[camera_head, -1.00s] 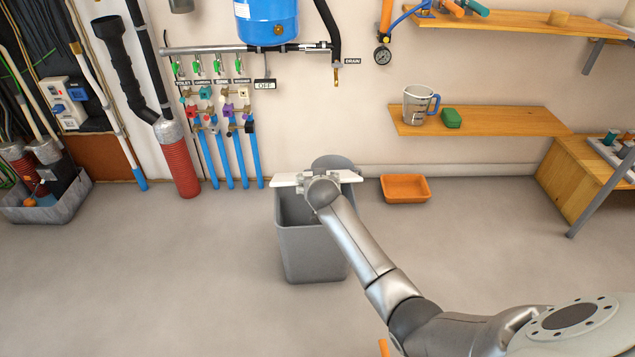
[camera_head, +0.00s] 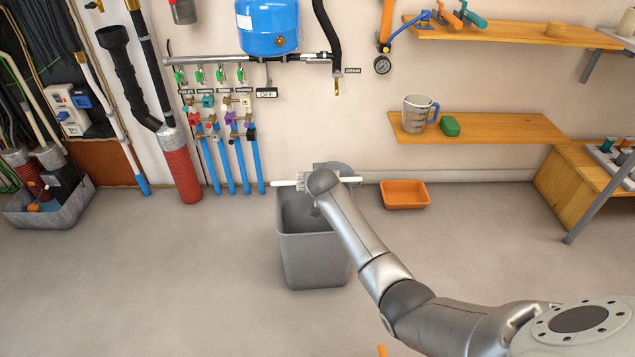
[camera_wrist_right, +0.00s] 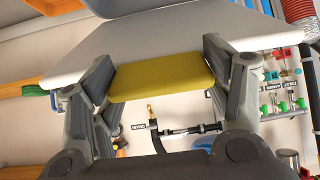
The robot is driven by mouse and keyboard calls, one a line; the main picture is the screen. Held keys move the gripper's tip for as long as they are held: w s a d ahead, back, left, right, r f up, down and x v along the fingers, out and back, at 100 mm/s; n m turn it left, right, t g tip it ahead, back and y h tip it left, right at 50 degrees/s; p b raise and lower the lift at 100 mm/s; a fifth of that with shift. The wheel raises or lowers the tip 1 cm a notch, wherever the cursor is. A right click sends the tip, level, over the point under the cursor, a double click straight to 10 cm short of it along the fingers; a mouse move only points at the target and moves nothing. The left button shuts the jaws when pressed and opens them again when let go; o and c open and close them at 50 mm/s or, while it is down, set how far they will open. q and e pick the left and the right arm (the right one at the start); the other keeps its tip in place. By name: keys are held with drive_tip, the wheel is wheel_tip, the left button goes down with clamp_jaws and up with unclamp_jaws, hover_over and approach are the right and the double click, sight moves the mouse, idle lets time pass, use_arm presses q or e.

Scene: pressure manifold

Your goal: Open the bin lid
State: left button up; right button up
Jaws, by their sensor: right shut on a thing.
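The grey bin (camera_head: 314,255) stands on the floor in the middle of the head view, its dark inside partly showing. Its white lid (camera_head: 285,183) is raised at the back of the bin and shows nearly edge-on, largely hidden behind my right arm. My right gripper (camera_head: 318,187) is at the lid, seen from behind. In the right wrist view its two fingers (camera_wrist_right: 160,78) are shut on the yellow handle (camera_wrist_right: 163,80) of the white lid (camera_wrist_right: 165,40). My left gripper is not in view.
An orange tray (camera_head: 404,195) lies on the floor to the right. A red cylinder (camera_head: 181,175) and blue pipes (camera_head: 240,165) stand by the wall to the left. The floor left of the bin is clear.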

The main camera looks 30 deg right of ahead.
drive_tip(key=shift+w+d+r, duration=0.1)
drive_tip(key=shift+w+r, duration=0.2)
drive_tip(key=shift+r, duration=0.25)
drive_tip(key=shift+w+d+r+p, duration=0.2)
drive_tip(key=shift+w+r+p, duration=0.15)
drive_tip(key=shift+w+r, duration=0.2)
drive_tip(key=shift+w+d+r, duration=0.3)
drive_tip(key=shift+w+r, duration=0.4)
drive_tip(key=shift+w+d+r, duration=0.25)
drive_tip(key=shift+w+r, duration=0.1)
drive_tip(key=shift+w, duration=0.15)
drive_tip(key=shift+w+d+r, duration=0.2)
drive_tip(key=shift+w+r, duration=0.15)
drive_tip(key=shift+w, duration=0.15)
use_arm(q)
drive_tip(key=shift+b, duration=0.35)
use_arm(e)
drive_tip(key=shift+w+d+r, duration=0.25)
drive_tip(key=shift+w+r, duration=0.15)
drive_tip(key=shift+w, duration=0.2)
drive_tip(key=shift+w+d+r, duration=0.25)
drive_tip(key=shift+w+r, duration=0.1)
drive_tip(key=shift+w, duration=0.25)
